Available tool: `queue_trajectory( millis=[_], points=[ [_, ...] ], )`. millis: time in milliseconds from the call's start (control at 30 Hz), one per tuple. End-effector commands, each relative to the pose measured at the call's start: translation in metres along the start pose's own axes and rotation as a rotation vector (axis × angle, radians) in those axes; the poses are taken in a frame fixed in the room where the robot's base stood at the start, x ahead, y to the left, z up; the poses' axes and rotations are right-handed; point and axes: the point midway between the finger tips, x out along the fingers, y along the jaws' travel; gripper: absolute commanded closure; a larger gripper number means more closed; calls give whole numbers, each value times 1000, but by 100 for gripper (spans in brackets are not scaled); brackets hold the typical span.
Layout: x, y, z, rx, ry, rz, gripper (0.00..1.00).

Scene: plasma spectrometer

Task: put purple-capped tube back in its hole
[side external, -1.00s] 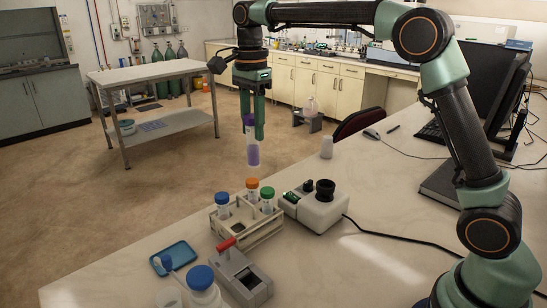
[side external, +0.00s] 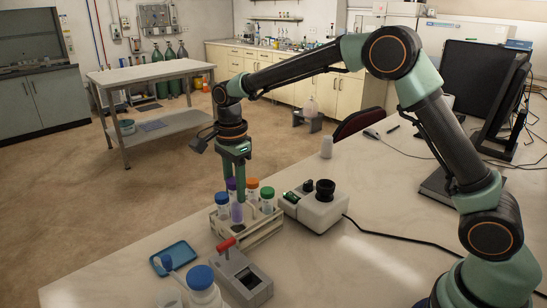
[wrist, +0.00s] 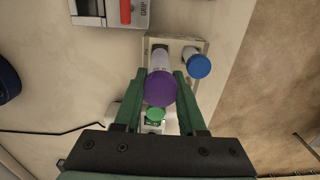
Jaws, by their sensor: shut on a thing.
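The purple-capped tube (side external: 237,212) is upright at the rack in the side view, its lower part at the level of the rack. I cannot tell how deep it sits in a hole. My gripper (side external: 237,190) is shut on it, fingers pointing down, among the other caps. In the wrist view the purple cap (wrist: 161,88) lies between the fingers. The wooden rack (side external: 264,232) also holds a blue-capped tube (side external: 222,200), an orange-capped tube (side external: 252,188) and a green-capped tube (side external: 267,195). The orange cap is hidden in the wrist view.
A white device with black knobs (side external: 318,212) stands close to the rack's right. A grey device with a red handle (side external: 240,268) stands in front. A blue tray (side external: 174,257) and a large blue-capped bottle (side external: 203,284) lie nearer.

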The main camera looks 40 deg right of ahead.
Motion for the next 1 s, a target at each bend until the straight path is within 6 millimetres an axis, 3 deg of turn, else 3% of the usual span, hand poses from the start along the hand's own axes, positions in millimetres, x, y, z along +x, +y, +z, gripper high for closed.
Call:
queue_trajectory(
  millis=[100,367,567,967,1000],
  points=[
    [20,1,0,0,1,4,100],
    [40,1,0,0,1,2,100],
    [68,1,0,0,1,3,100],
    [73,0,0,0,0,1,100],
    [74,0,0,0,0,1,56]
  ],
)
